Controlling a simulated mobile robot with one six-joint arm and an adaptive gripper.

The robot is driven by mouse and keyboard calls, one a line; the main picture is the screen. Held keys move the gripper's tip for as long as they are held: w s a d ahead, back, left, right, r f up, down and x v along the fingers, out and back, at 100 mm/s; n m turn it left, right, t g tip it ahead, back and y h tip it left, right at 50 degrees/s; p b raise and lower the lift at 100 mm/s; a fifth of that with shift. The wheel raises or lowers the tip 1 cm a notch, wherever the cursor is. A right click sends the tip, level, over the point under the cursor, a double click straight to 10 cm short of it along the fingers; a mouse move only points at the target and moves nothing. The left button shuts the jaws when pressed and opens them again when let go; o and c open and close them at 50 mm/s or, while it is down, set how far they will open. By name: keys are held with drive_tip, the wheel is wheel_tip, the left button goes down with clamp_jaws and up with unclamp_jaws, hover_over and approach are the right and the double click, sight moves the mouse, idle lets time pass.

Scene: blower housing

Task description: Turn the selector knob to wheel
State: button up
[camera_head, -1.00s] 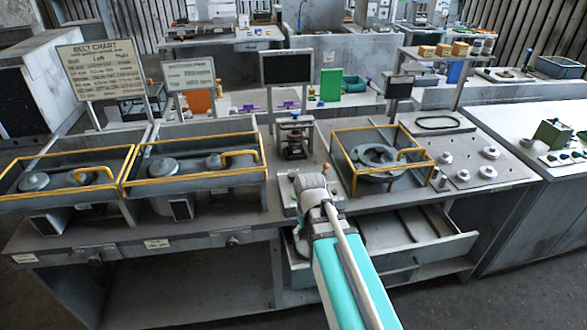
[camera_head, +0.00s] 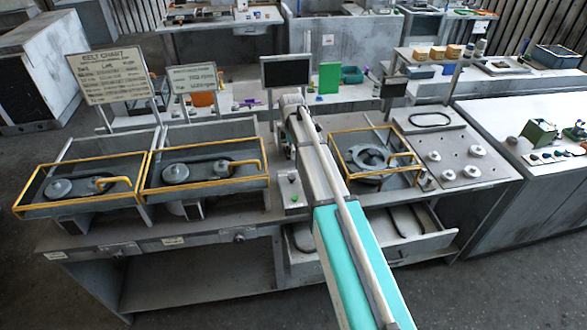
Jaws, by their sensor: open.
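I cannot make out the selector knob for certain. A small grey control box (camera_head: 291,196) stands at the middle of the bench, just left of my arm, with a green button and other small parts on its top. The lettering and any knob position are too small to read. My arm reaches over the bench, past this box, towards the dark upright screen. My gripper is hidden at the far end of the arm, and its fingers do not show. A dark device behind the box is partly covered by the arm.
Two yellow-railed housings with pulleys (camera_head: 200,172) stand left. A yellow-railed blower housing (camera_head: 372,158) stands close right of my arm. An open drawer (camera_head: 415,238) juts out below. Sign boards (camera_head: 112,72) and a dark screen (camera_head: 286,71) rise behind.

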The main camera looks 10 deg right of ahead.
sight(292, 177)
drive_tip(key=shift+w+r, duration=0.2)
drive_tip(key=shift+w, duration=0.15)
drive_tip(key=shift+f, duration=0.2)
wheel_tip(292, 177, down, 13)
drive_tip(key=b, duration=1.3)
drive_tip(key=shift+f+b, duration=0.2)
drive_tip(key=shift+b, duration=0.2)
